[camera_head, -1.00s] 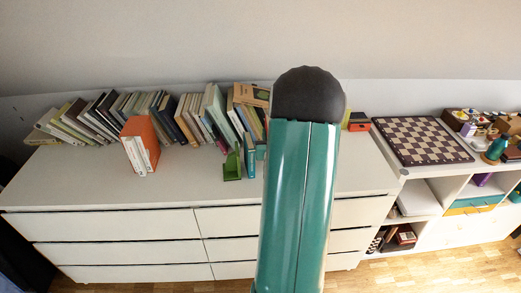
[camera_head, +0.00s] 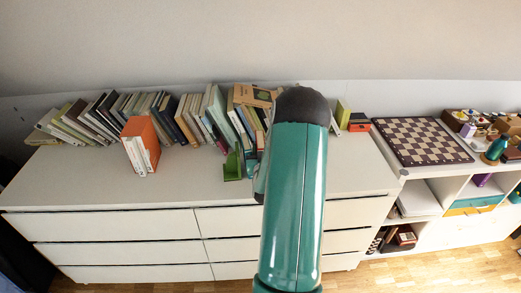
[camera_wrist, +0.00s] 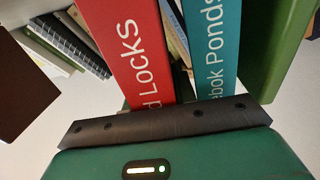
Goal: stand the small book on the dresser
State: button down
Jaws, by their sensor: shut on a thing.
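In the wrist view a red book (camera_wrist: 137,55) with white lettering stands out close in front of my gripper (camera_wrist: 165,122), whose black edge crosses the view. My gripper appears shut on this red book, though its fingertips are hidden. A teal book (camera_wrist: 211,50) with white lettering is just to the right of it, with a narrow gap between them. A green bookend (camera_wrist: 275,45) is beside the teal book. In the head view the white dresser (camera_head: 120,190) has the green bookend (camera_head: 233,166) near its middle. My arm hides most of the gripper area there.
A leaning row of books (camera_head: 180,115) lines the dresser's back. An orange-and-white book group (camera_head: 141,146) stands further left. A chessboard (camera_head: 422,140) lies on the right-hand unit. The dresser's front left top is clear.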

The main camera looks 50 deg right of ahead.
jog(key=c, duration=1.4)
grip_release()
jog(key=shift+f, duration=0.1)
jog(key=v, duration=1.2)
jog(key=w+a+r+n+y, duration=0.3)
jog(key=w+a+r+y, duration=0.2)
jog(key=w+a+r, duration=0.3)
jog(key=w+a+r+n+g+y, duration=0.1)
jog(key=a+r+y, duration=0.15)
jog(key=a, duration=0.35)
jog(key=w+a+r+n+y, duration=0.2)
jog(key=a+r, duration=0.1)
jog(key=a, duration=0.3)
jog(key=s+a+r+n+g+y, duration=0.2)
jog(key=s+a+r, duration=0.2)
jog(key=s+a, duration=0.4)
jog(key=s+a+r+n+g+y, duration=0.1)
jog(key=s+a+r+g+y, duration=0.1)
jog(key=s+a, duration=0.7)
notch_tip(320, 180, up, 2)
jog(key=a+g, duration=0.1)
jog(key=a, duration=0.1)
jog(key=shift+a+n, duration=0.3)
jog(key=shift+n, duration=0.1)
